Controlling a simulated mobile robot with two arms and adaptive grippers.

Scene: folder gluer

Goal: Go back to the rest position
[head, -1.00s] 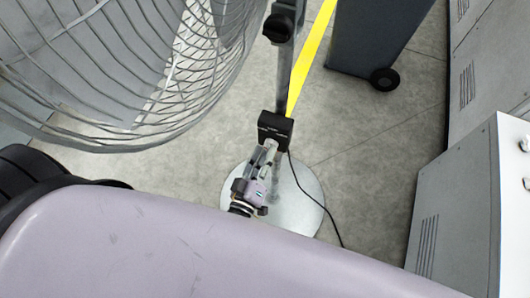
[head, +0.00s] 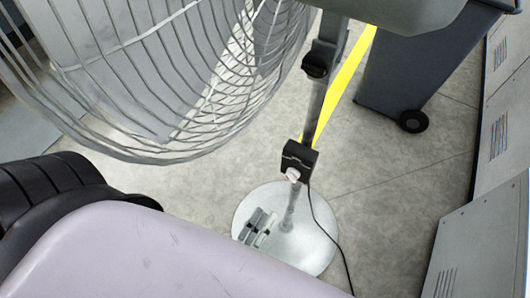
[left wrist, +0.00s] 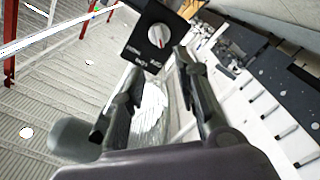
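My left gripper (head: 261,226) shows low in the middle of the head view, mostly hidden behind the pale purple shell of my own body. Its two fingers stand apart with nothing between them. In the left wrist view the open fingers (left wrist: 160,66) point toward the black control box (left wrist: 158,38) with its round white knob. In the head view that box (head: 299,158) is on the fan's pole, above the gripper and apart from it. My right gripper is in neither view.
A large wire-caged fan (head: 190,75) fills the upper left. Its pole stands on a round grey base (head: 310,250), with a black cable trailing down. A dark wheeled bin (head: 405,75) and grey cabinets (head: 480,240) stand right. Bare floor (head: 390,190) lies between.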

